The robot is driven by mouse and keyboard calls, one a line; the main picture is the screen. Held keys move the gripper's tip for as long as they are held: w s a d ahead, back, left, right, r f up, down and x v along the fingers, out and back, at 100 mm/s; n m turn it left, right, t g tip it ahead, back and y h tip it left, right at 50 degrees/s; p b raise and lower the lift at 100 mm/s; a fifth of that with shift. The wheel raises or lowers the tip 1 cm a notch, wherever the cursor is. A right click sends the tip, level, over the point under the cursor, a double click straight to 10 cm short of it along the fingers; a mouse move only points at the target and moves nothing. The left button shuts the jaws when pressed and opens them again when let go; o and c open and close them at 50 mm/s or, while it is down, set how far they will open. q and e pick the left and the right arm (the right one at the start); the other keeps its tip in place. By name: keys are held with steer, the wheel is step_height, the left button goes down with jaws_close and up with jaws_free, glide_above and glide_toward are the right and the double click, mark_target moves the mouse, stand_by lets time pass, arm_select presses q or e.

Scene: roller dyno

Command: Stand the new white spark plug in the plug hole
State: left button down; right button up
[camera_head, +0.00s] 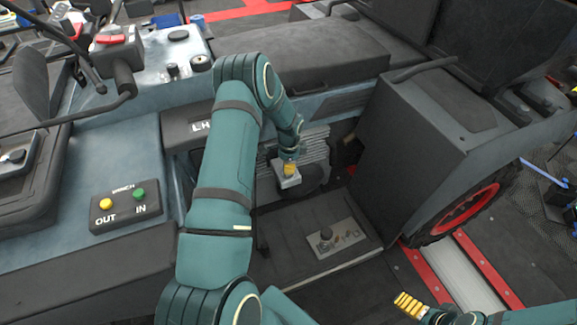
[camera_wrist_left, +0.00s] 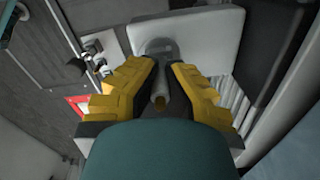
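My left gripper (camera_head: 290,168) is down in the engine bay in the head view, at a pale metal block (camera_head: 287,182). In the left wrist view, the yellow fingers of my left gripper (camera_wrist_left: 162,68) close around a pale grey cylinder, which looks like the white spark plug (camera_wrist_left: 159,88). Its brownish end faces the camera. Its far end is at a dark grey rounded part (camera_wrist_left: 160,46) on the pale block. The plug hole itself is hidden, so I cannot tell whether the plug is in it. My right gripper (camera_head: 411,305) is low at the right, away from the engine; its finger gap is unclear.
A small tray (camera_head: 338,238) with a dark round piece and small parts lies on the floor panel. A winch switch box (camera_head: 125,206) sits on the body at left. Ribbed fins (camera_head: 316,145) are beside the left gripper.

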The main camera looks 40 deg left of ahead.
arm_select(q)
steer(key=c, duration=1.1)
jaws_free()
steer(key=shift+o, duration=0.2)
step_height(320, 180, up, 12)
steer(key=shift+d+r, duration=0.1)
